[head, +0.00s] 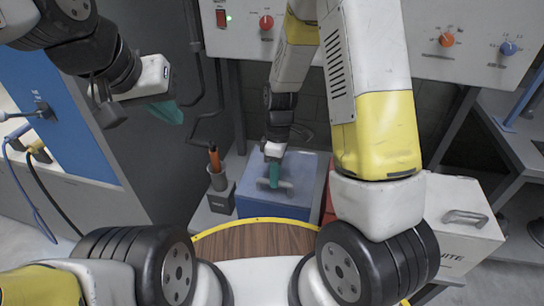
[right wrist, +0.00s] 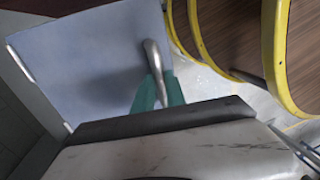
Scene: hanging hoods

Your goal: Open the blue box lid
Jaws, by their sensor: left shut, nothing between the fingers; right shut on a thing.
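The blue box (head: 275,208) stands on a low grey surface ahead of me, its lid (head: 302,170) lying flat and closed as far as I can see. My right gripper (head: 274,182) points down at the lid, its teal fingers shut on the metal lid handle (head: 285,185). In the right wrist view the handle (right wrist: 152,54) rises between the two fingers (right wrist: 158,92), and the pale blue lid (right wrist: 85,75) fills the upper left. My left gripper (head: 170,113) hangs at the upper left, shut and empty, far from the box.
A holder with an orange-handled tool (head: 214,160) stands just left of the box. A red box (head: 328,205), mostly hidden by my right arm, and a white box (head: 462,245) are to the right. A control panel (head: 480,50) spans the back.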

